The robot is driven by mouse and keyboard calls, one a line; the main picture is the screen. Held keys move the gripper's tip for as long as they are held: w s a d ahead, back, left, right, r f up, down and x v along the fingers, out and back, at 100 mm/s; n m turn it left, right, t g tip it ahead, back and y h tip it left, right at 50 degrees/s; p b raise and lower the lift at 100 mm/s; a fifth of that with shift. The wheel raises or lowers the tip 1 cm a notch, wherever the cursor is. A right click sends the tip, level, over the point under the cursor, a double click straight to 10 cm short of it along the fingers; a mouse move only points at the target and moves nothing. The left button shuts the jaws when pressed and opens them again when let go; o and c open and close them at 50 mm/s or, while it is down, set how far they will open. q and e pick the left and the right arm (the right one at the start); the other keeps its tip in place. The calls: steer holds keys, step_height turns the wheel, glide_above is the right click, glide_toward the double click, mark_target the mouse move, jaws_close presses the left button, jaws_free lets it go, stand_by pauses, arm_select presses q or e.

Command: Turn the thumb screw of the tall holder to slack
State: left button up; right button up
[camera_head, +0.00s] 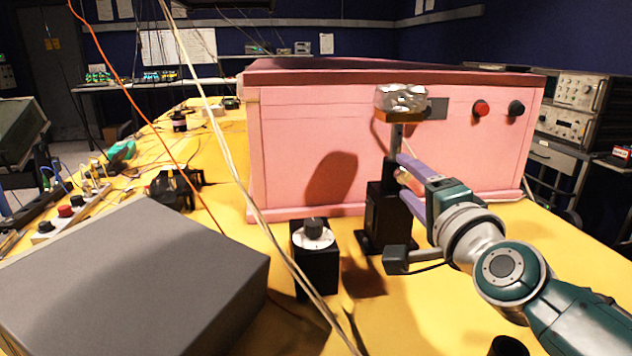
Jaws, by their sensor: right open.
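The tall holder (381,222) is a black upright post on a black base, standing on the yellow table in front of the pink box. A thinner grey post rises from it and carries a silver, lumpy piece (402,98) on an orange-brown plate. My right gripper (400,173) comes in from the right with two purple fingers, open, one above the other. Its fingertips are at the upper part of the holder, just right of the post. I cannot make out the thumb screw clearly; the fingers cover that area. I cannot tell whether they touch it. My left gripper is not in view.
A short black block (317,268) with a white dial and black knob stands left of the holder. A large grey box (130,270) fills the lower left. The pink foam enclosure (290,150) stands close behind the holder.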

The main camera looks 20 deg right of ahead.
steer(key=v, duration=0.9)
steer(key=shift+s+p, duration=0.35)
steer(key=shift+p, duration=0.05)
